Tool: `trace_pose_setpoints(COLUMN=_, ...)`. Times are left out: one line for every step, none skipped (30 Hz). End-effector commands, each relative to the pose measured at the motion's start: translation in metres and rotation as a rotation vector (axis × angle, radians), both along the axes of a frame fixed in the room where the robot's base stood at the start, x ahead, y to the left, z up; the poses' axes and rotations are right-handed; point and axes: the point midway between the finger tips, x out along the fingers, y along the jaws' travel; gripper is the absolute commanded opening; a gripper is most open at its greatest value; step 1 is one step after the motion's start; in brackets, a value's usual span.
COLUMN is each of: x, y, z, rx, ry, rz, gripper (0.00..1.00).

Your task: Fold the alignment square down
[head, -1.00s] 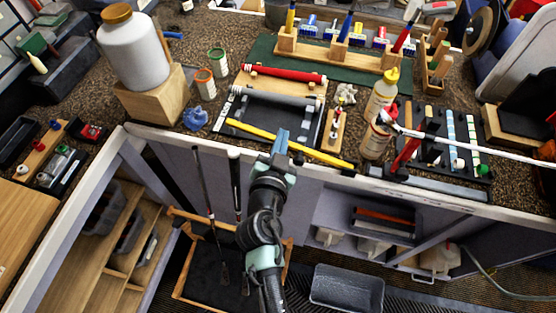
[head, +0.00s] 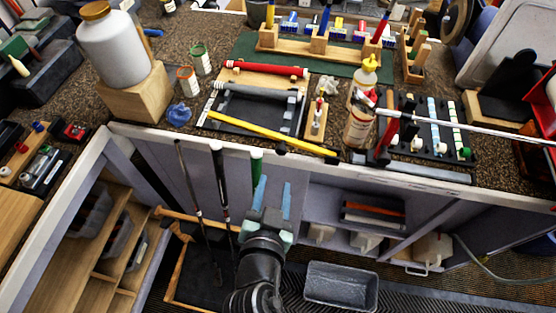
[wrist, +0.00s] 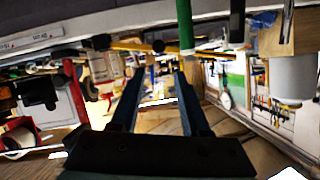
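I cannot tell for certain which piece is the alignment square. A red upright piece (head: 388,138) stands on a dark base by the metal club shaft (head: 470,130) at the bench's right front; it is the likeliest one, and it looks raised. My gripper (head: 274,184) is in front of the bench, below its front edge and left of that piece, touching nothing that I can see. Its two blue fingers are apart and empty. They also show apart in the wrist view (wrist: 156,78).
A yellow bar (head: 270,132) lies along the bench front. A green grip (head: 256,165) hangs close behind my gripper, beside dark clubs (head: 218,175). Bottles (head: 358,122) crowd the bench left of the red piece. A grey bin (head: 341,287) sits on the floor.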

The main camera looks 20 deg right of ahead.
Motion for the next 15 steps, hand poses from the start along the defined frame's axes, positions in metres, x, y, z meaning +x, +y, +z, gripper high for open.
trace_pose_setpoints(x=-0.001, y=-0.001, z=-0.002, rx=0.001, ry=0.009, rz=0.004, gripper=0.46)
trace_pose_setpoints(x=0.000, y=-0.001, z=-0.003, rx=0.000, ry=0.011, rz=0.006, gripper=0.46)
trace_pose_setpoints(x=0.003, y=-0.002, z=-0.004, rx=0.000, ry=0.011, rz=0.005, gripper=0.46)
trace_pose_setpoints(x=0.005, y=-0.004, z=-0.004, rx=0.000, ry=0.011, rz=0.005, gripper=0.46)
trace_pose_setpoints(x=0.008, y=-0.005, z=-0.005, rx=0.000, ry=0.010, rz=0.004, gripper=0.46)
trace_pose_setpoints(x=0.012, y=-0.007, z=-0.007, rx=0.000, ry=0.010, rz=0.004, gripper=0.46)
trace_pose_setpoints(x=0.016, y=-0.009, z=-0.008, rx=0.001, ry=0.009, rz=0.005, gripper=0.46)
trace_pose_setpoints(x=0.020, y=-0.011, z=-0.009, rx=0.001, ry=0.009, rz=0.004, gripper=0.46)
trace_pose_setpoints(x=0.025, y=-0.014, z=-0.012, rx=0.001, ry=0.009, rz=0.004, gripper=0.46)
trace_pose_setpoints(x=0.030, y=-0.017, z=-0.013, rx=0.000, ry=0.009, rz=0.004, gripper=0.46)
trace_pose_setpoints(x=0.034, y=-0.019, z=-0.016, rx=0.001, ry=0.010, rz=0.003, gripper=0.46)
trace_pose_setpoints(x=0.039, y=-0.022, z=-0.018, rx=0.001, ry=0.010, rz=0.003, gripper=0.46)
trace_pose_setpoints(x=0.043, y=-0.024, z=-0.019, rx=0.001, ry=0.008, rz=0.004, gripper=0.46)
trace_pose_setpoints(x=0.047, y=-0.026, z=-0.022, rx=0.001, ry=0.009, rz=0.003, gripper=0.46)
trace_pose_setpoints(x=0.053, y=-0.029, z=-0.024, rx=0.001, ry=0.010, rz=0.003, gripper=0.46)
